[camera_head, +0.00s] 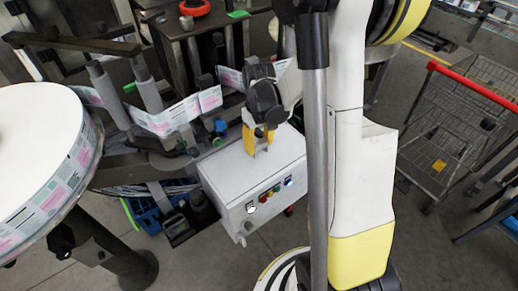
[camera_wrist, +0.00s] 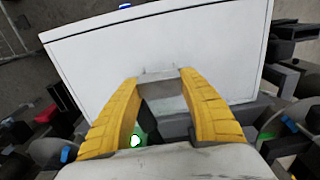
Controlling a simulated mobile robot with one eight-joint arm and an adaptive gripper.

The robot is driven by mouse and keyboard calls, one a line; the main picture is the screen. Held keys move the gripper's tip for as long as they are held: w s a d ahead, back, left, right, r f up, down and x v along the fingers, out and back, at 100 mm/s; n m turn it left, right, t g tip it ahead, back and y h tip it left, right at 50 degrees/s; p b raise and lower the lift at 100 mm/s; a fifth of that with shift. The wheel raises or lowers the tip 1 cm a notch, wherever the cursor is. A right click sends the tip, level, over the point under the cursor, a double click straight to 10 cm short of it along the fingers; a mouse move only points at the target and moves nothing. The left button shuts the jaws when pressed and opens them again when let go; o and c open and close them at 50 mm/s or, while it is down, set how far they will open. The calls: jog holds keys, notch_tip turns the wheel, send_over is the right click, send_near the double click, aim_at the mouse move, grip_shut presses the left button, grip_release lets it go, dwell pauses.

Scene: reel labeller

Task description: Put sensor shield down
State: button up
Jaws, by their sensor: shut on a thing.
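My gripper (camera_head: 257,140), with yellow fingers, is above the top of the white control box in the head view. In the wrist view, my gripper (camera_wrist: 158,78) is shut on a small pale grey piece (camera_wrist: 160,76), which I take to be the sensor shield. It spans the gap between the two fingertips. In the head view the fingers and wrist mostly hide it. The white control box (camera_head: 235,178) lies beneath; its top face also fills the middle of the wrist view (camera_wrist: 220,42). I cannot tell whether the shield touches that face.
The box front has coloured buttons (camera_head: 270,194). A printed label strip (camera_head: 165,120) runs past rollers behind and left of my gripper. A large label reel (camera_head: 38,150) stands at the left. A wire cart (camera_head: 445,130) with a red handle stands at the right. The box top looks clear.

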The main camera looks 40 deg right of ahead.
aim_at(259, 141)
jog(key=shift+f, duration=0.9)
jog(key=shift+f, duration=0.1)
jog(key=o, duration=1.3)
jog(key=shift+b, duration=0.3)
jog(key=shift+c, duration=0.2)
notch_tip(259, 141, up, 11)
jog(key=p, duration=0.3)
jog(key=shift+a+r, duration=0.1)
jog(key=shift+r, duration=0.7)
jog(key=s+a+r+t, duration=0.3)
jog(key=s+a+r, duration=0.2)
jog(key=a, duration=0.2)
jog(key=s+a+r+t, duration=0.4)
jog(key=s+a+r, duration=0.1)
jog(key=a, duration=0.2)
jog(key=shift+s+a, duration=0.4)
